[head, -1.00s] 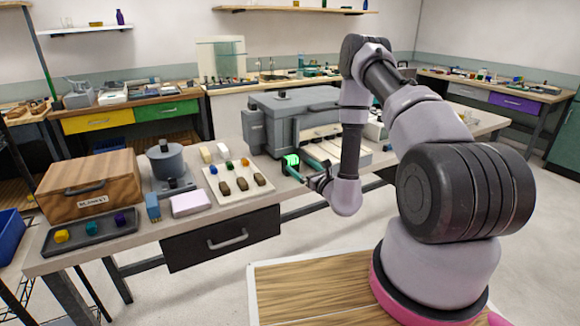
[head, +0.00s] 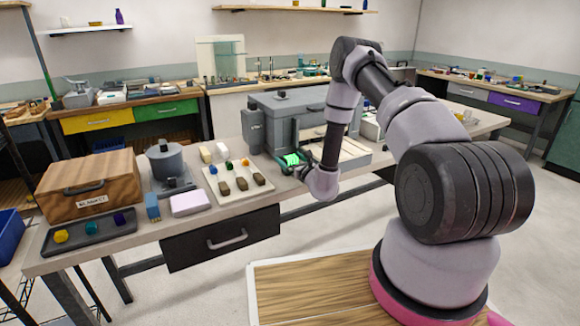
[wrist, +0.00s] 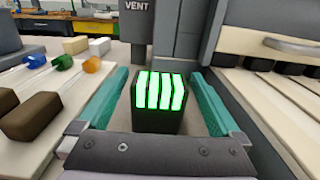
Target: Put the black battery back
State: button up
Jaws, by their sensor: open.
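A black battery (wrist: 158,112) with glowing green bars on its face stands in the wrist view between the two teal fingers of my gripper (wrist: 165,105). The fingers are open, one on each side, with a visible gap to the battery at left and right. In the head view the green bars of the battery (head: 291,159) show at the front left of the grey machine, with my gripper (head: 293,163) around it. The battery's underside and what it rests on are hidden.
The grey machine (head: 290,115) stands just behind, with a "VENT" label on its post (wrist: 137,22). Left of the gripper is a white board (head: 215,189) with brown blocks and colour-tipped rods. Further left are a pot (head: 166,160), a wooden box (head: 92,183) and a dark tray (head: 75,242).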

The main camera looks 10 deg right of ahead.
grip_shut()
jog(key=shift+r, duration=0.1)
